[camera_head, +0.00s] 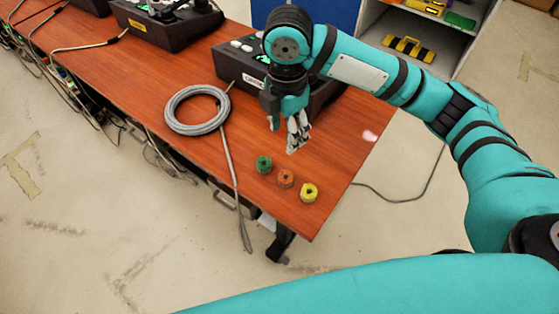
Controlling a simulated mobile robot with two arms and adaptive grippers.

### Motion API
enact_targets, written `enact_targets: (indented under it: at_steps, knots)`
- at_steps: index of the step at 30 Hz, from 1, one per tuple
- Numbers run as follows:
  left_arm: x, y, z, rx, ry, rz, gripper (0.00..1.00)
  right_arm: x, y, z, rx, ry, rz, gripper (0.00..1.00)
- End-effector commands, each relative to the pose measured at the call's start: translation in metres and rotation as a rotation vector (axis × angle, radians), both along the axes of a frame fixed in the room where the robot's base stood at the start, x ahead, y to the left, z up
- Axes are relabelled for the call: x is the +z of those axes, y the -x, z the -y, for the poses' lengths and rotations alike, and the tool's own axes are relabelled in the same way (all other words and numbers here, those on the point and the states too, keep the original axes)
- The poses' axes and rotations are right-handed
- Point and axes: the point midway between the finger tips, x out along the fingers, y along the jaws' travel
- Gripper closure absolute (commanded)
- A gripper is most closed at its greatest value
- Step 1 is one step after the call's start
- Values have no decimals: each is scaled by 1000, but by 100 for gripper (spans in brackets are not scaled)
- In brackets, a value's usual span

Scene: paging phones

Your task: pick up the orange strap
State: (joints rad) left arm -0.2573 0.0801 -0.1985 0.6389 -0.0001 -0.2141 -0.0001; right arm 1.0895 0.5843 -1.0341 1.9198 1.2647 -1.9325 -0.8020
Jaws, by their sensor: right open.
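The orange strap (286,179) is a small rolled coil on the wooden table near its right front corner. A green strap (264,165) lies to its left and a yellow strap (309,192) to its right, all close together. My right gripper (291,146) is open and empty, pointing down above the table, behind the straps in the picture and apart from them. My left gripper is not in view.
A grey cable coil (169,113) lies on the table (345,160) left of the gripper, its end hanging over the front edge. A dark paging phone (236,66) stands behind my gripper. A shelf (460,42) stands at the back right.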

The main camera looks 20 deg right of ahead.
Motion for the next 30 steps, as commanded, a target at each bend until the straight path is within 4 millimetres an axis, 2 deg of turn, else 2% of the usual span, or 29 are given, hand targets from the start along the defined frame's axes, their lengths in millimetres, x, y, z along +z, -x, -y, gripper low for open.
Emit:
enact_targets:
  at_steps: [2, 9, 11, 14, 19, 22, 26, 30]
  knots:
    - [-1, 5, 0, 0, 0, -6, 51, -14, 1, 1, -1, 2, -6, 48]
    - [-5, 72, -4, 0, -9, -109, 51, -67, 2, 1, -3, 1, -4, 48]
    - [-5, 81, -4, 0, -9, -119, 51, -79, 2, 1, -2, 0, -3, 48]
    - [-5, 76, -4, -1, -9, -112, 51, -97, 1, 0, -3, 0, -1, 48]
    - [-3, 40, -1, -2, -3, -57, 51, -114, 1, 0, -2, 0, 1, 48]
    - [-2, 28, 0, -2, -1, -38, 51, -119, 1, 1, -2, -1, 1, 48]
    - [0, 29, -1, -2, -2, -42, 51, -135, -1, 3, -4, 1, -2, 48]
    - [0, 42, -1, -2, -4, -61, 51, -156, -2, 5, -2, -1, -1, 48]
